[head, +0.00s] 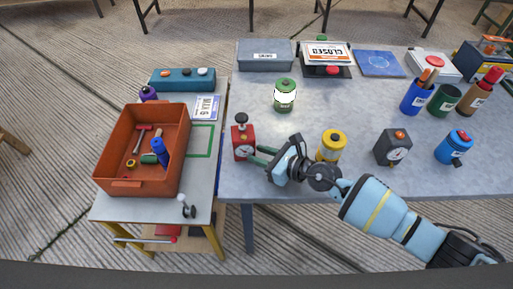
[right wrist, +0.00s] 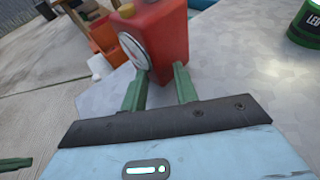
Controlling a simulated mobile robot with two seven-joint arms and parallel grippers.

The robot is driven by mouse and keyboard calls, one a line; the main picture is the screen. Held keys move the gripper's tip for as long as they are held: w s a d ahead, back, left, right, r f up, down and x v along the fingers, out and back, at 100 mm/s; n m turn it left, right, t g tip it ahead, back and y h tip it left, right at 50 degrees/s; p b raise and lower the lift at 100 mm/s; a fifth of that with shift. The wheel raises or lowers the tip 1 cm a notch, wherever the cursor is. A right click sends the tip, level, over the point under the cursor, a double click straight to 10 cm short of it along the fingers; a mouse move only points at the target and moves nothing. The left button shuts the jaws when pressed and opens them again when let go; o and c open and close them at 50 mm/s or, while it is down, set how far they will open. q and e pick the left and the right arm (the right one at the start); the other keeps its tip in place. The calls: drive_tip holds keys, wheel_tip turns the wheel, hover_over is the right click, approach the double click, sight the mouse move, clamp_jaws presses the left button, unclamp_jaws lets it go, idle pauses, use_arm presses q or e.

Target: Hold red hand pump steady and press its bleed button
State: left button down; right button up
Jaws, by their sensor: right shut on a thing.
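The red hand pump (head: 243,141) stands upright at the left edge of the large grey table, with a dark knob on top and a round white gauge on its front. In the right wrist view the red pump body (right wrist: 167,38) fills the top middle, its gauge facing left. My right gripper (head: 256,156) reaches it from the right, its green fingers shut on the lower part of the pump; they also show in the right wrist view (right wrist: 160,85). I cannot make out the bleed button for certain. My left gripper is in neither view.
A yellow canister (head: 331,146) stands close beside my right gripper, and a dark gauge box (head: 393,148) is farther right. A green canister (head: 285,96) stands behind. An orange crate (head: 116,187) of tools sits on the lower side table (head: 203,155) at left.

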clamp_jaws()
drive_tip(key=o, duration=1.2)
unclamp_jaws()
